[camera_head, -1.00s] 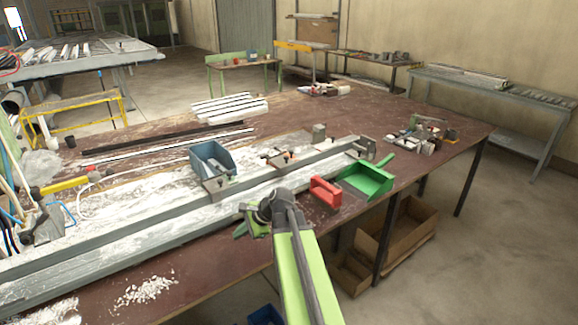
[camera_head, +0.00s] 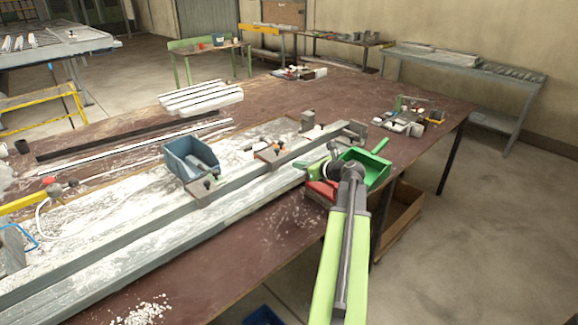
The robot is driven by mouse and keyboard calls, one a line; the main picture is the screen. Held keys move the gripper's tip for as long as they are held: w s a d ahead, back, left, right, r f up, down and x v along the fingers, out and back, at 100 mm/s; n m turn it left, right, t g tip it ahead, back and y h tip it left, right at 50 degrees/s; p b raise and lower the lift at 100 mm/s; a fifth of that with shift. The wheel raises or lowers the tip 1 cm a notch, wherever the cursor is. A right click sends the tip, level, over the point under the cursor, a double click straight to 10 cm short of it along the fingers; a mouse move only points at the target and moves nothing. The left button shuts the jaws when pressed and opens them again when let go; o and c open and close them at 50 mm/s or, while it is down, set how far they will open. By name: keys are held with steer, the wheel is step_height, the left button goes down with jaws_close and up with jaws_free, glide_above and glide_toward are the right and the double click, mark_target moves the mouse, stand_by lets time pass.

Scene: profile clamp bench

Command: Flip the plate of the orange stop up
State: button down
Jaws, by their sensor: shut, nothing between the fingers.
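A small stop with an orange-brown part (camera_head: 272,152) sits on the long grey profile rail (camera_head: 230,185), near the middle of the bench. It is small, and I cannot tell how its plate is tilted. Another stop with a grey plate (camera_head: 203,187) sits further left on the rail, beside the blue bin. A grey block (camera_head: 350,133) stands at the rail's right end. My gripper (camera_head: 315,167) is shut and empty, at the front side of the rail, right of the orange stop and apart from it. My green arm hides part of what lies behind it.
A red box (camera_head: 319,191) and a green dustpan (camera_head: 376,170) lie close around my gripper. A blue bin (camera_head: 188,157) stands by the rail at left. White profiles (camera_head: 203,97) lie at the back. The brown bench top (camera_head: 240,240) in front is mostly clear.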

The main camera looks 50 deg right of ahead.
mark_target(271, 155)
steer(key=b+x, duration=0.1)
steer(key=x, duration=0.2)
steer(key=b+x, duration=0.1)
steer(key=x, duration=0.3)
steer(key=shift+w+d+f, duration=0.2)
steer(key=shift+d+f, duration=0.05)
steer(key=shift+f, duration=0.05)
steer(key=shift+w+f+b, duration=0.1)
steer(key=shift+w+b, duration=0.25)
steer(key=shift+w, duration=0.25)
